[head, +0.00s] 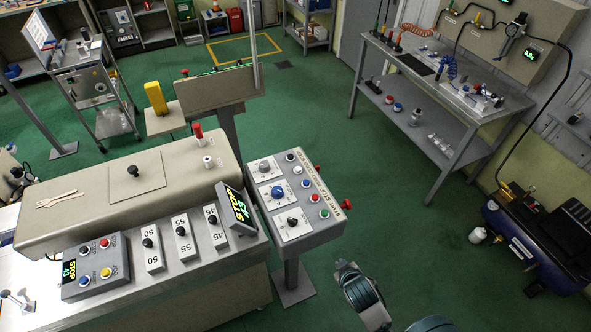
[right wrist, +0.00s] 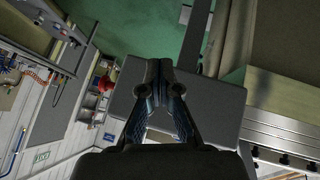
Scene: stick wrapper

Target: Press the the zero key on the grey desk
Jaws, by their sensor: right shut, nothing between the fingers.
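The grey desk (head: 300,247) is a slanted box on a post in the head view. In the right wrist view, my right gripper (right wrist: 158,66) is shut and empty, in front of the desk's plain grey face (right wrist: 205,100). I cannot tell whether it touches. The desk's top keys are hidden in that view. My left gripper is not in view.
A bench with a wrapping machine (head: 128,195) stands left of the desk, with a button box (head: 95,268) and a tilted display (head: 238,207). Red mushroom knobs (head: 346,204) stick out of the desk's right side. Green floor (head: 420,230) is clear to the right.

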